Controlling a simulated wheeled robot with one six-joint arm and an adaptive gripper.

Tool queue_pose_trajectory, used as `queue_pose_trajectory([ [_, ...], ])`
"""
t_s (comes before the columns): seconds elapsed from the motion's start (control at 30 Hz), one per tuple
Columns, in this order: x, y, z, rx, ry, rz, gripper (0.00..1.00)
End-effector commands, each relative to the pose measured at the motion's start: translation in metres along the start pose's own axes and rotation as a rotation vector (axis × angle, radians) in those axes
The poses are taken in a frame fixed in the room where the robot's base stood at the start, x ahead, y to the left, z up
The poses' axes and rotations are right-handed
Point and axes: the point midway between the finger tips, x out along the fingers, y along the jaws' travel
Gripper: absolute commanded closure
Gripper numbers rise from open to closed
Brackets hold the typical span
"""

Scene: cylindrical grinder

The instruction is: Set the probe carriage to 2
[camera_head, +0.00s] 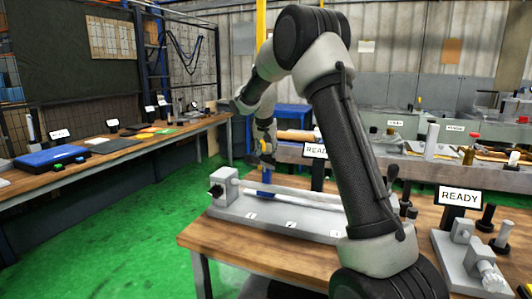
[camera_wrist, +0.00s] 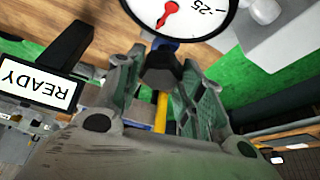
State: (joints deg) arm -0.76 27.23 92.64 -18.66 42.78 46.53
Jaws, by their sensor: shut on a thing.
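The grey fixture base (camera_head: 270,222) stands on the wooden table, with a long pale bar along it and three small number labels on its front. The probe carriage (camera_head: 267,178) shows as a small blue upright near the left end of the bar, closest to the leftmost label (camera_head: 251,216). My gripper (camera_head: 264,146) is directly above it. In the wrist view, my gripper (camera_wrist: 160,85) is shut on a black knob (camera_wrist: 161,68). A white dial with a red needle (camera_wrist: 178,14) is just beyond the knob. The carriage's exact mark cannot be read.
A READY sign (camera_head: 316,150) stands behind the fixture, partly hidden by my arm. Another READY sign (camera_head: 460,197) and a second grey fixture (camera_head: 462,255) are at the right. A long side bench (camera_head: 125,150) is at the left, with open green floor between.

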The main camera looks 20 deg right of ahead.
Motion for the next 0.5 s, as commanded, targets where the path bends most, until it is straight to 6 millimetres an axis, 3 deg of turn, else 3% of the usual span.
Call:
queue_pose_trajectory([
  [0.5, -0.01, 0.13, 0.023, 0.004, -0.001, 0.003, 1.0],
])
